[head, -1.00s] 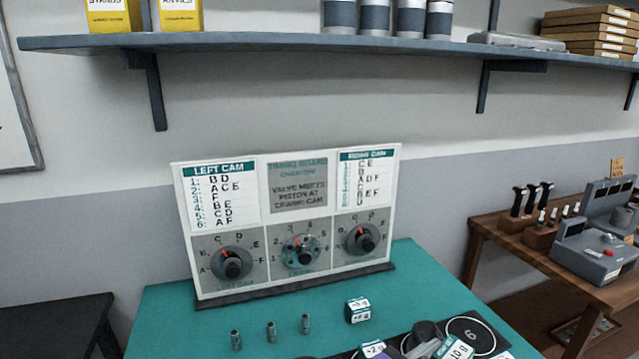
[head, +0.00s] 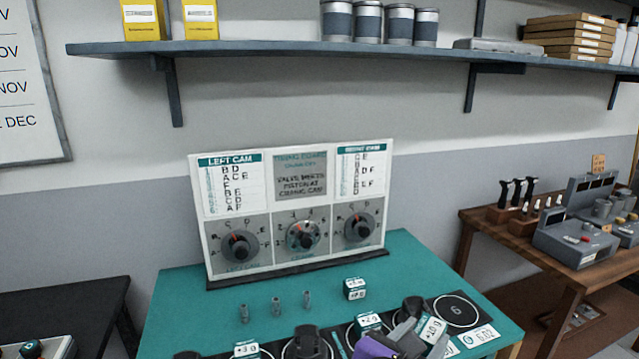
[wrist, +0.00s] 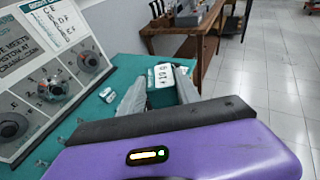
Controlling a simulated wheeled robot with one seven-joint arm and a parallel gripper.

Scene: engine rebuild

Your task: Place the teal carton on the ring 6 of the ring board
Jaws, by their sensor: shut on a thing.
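My purple gripper (head: 402,338) is at the lower right of the head view. It is shut on a white-and-teal carton marked 10 g (head: 432,331). In the wrist view the carton (wrist: 162,74) sits between the two grey fingertips of my gripper (wrist: 160,90). Ring 6 (head: 456,311) is a white circle on the dark ring board (head: 484,322), and it looks empty. The held carton appears in front and left of ring 6. I cannot tell whether it touches the board. My gripper hides part of the board.
Similar cartons stand at the back (head: 354,289), beside my gripper (head: 368,322) and at the front (head: 246,350). Dark round parts (head: 306,343) sit on the board. Small metal pins (head: 276,304) stand behind, before the timing board (head: 300,210). A wooden bench (head: 570,240) stands right.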

